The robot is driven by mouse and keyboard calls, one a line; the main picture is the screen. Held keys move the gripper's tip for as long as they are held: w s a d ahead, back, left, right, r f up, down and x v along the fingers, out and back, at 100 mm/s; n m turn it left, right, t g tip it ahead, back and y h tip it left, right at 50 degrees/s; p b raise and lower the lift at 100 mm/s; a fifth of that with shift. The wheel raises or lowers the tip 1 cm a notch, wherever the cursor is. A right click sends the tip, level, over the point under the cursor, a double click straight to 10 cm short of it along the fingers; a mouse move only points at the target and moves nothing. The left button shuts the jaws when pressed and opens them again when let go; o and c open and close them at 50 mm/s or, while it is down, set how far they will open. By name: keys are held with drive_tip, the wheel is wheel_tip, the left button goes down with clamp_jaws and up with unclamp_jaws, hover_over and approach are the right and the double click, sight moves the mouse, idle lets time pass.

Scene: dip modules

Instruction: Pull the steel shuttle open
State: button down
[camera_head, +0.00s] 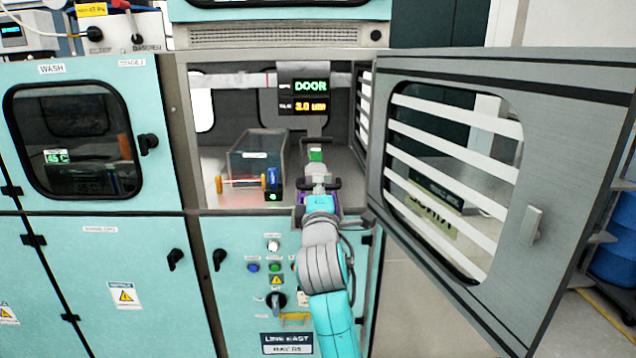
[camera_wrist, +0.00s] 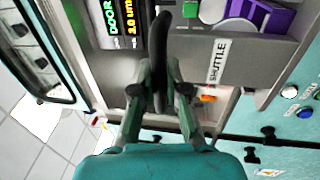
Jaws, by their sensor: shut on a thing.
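In the wrist view, a grey steel front with a white SHUTTLE label (camera_wrist: 218,60) lies beyond the fingers. A dark bar-like handle (camera_wrist: 178,75) runs between the fingers. My gripper (camera_wrist: 166,70) is shut on this handle. In the head view, my gripper (camera_head: 319,183) is at the lower front edge of the open chamber, low and right of centre. My wrist and arm hide most of the shuttle and handle there, so how far the shuttle stands out cannot be told.
The chamber door (camera_head: 558,130) stands swung open on the right, beside my arm. A dark bin (camera_head: 258,147) sits in the chamber's left half. A DOOR display (camera_head: 305,95) hangs at the back. Buttons (camera_head: 275,268) and a rotary knob are on the panel below.

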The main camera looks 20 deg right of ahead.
drive_tip(key=shift+r+v, duration=0.15)
drive_tip(key=shift+v, duration=0.9)
drive_tip(key=shift+r+v, duration=0.1)
drive_tip(key=shift+v, duration=0.9)
drive_tip(key=c, duration=1.2)
unclamp_jaws()
drive_tip(key=shift+s, duration=0.1)
drive_tip(key=v, duration=1.2)
